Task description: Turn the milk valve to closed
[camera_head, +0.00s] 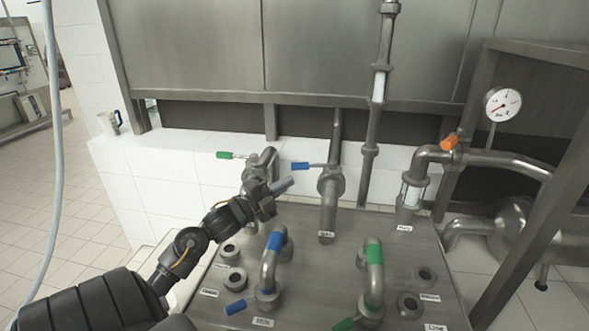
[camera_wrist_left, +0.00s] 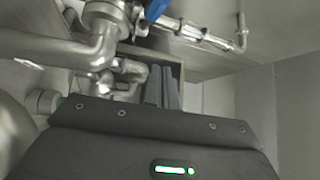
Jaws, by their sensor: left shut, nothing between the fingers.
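A steel pipe valve (camera_head: 329,181) with a blue lever (camera_head: 301,166) stands at the back of the metal panel; the lever points left, across the pipe. My left gripper (camera_head: 287,185) is shut and empty, just left of this pipe and below the blue lever, apart from the lever in the head view. In the left wrist view its fingers (camera_wrist_left: 161,88) are together, with part of the blue lever (camera_wrist_left: 155,9) above them. My right gripper is not in view.
Another valve with a green lever (camera_head: 230,155) is behind my left gripper. Blue-banded (camera_head: 274,243) and green-banded (camera_head: 374,255) elbow pipes rise from the panel (camera_head: 325,285). An orange-handled valve (camera_head: 449,142) and a gauge (camera_head: 503,104) are at right. A jug (camera_head: 109,122) stands at left.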

